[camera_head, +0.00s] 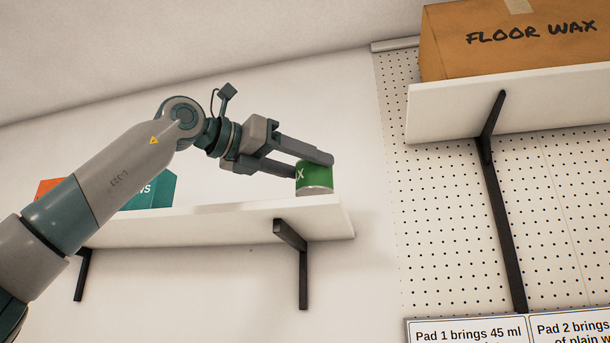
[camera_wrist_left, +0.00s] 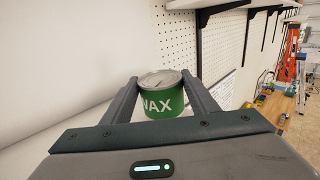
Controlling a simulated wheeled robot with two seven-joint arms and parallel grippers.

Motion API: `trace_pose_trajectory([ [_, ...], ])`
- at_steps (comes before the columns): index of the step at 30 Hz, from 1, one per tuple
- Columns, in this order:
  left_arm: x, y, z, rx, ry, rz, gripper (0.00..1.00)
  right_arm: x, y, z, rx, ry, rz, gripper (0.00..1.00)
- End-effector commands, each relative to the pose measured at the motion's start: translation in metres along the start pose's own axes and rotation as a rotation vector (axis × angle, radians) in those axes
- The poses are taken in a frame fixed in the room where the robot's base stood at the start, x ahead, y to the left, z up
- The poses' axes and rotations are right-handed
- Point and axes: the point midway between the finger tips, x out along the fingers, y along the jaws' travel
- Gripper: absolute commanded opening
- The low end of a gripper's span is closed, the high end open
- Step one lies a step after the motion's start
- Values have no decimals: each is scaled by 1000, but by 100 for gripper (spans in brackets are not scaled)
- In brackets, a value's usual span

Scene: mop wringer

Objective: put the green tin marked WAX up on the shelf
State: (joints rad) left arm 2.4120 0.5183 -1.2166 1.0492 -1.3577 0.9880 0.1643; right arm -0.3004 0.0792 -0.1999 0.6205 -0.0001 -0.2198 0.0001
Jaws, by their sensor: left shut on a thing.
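The green tin marked WAX (camera_head: 314,178) is at the right end of the white shelf (camera_head: 215,228) on the wall in the head view. Only the letter X shows there. My left gripper (camera_head: 314,163) is shut on the tin, with a finger on each side. The tin is upright. Its base is at about the level of the shelf top, and I cannot tell whether it touches the board. In the left wrist view the tin (camera_wrist_left: 163,100) sits between the two fingers with its grey lid and most of the word WAX showing. My right gripper is not in view.
A teal box (camera_head: 152,190) and an orange box (camera_head: 47,186) stand further left on the shelf, partly behind my left arm. A higher shelf (camera_head: 505,105) at right holds a FLOOR WAX carton (camera_head: 515,42). The shelf between the teal box and the tin looks clear.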

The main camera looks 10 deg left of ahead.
Motion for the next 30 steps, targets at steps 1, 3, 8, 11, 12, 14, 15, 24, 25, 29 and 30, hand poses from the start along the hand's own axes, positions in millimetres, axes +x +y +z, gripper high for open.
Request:
trace_pose_trajectory([
  [1, 0, 0, -5, 2, 0, 0, 22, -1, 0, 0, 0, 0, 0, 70],
  [3, -1, 0, -10, 2, -2, 0, 22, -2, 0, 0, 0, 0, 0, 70],
  [8, -1, 0, -20, 1, -2, 0, 22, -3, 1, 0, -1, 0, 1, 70],
  [11, 0, 0, -21, 0, -3, 0, 22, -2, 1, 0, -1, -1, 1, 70],
  [12, 0, 0, -21, 0, -3, 0, 22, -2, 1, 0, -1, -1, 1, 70],
  [14, 0, 0, -21, 0, -2, 0, 22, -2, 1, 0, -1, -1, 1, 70],
  [15, 0, 0, -21, 0, -2, 0, 22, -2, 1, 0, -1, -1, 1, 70],
  [24, 0, 0, -26, 0, -1, 0, 61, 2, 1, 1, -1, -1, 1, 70],
  [25, 0, 0, -25, 0, -1, 0, 68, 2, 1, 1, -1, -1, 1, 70],
  [29, 0, 0, -25, 0, -1, 0, 72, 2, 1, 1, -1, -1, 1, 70],
  [30, 0, 0, -25, 0, -1, 0, 72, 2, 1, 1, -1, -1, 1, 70],
])
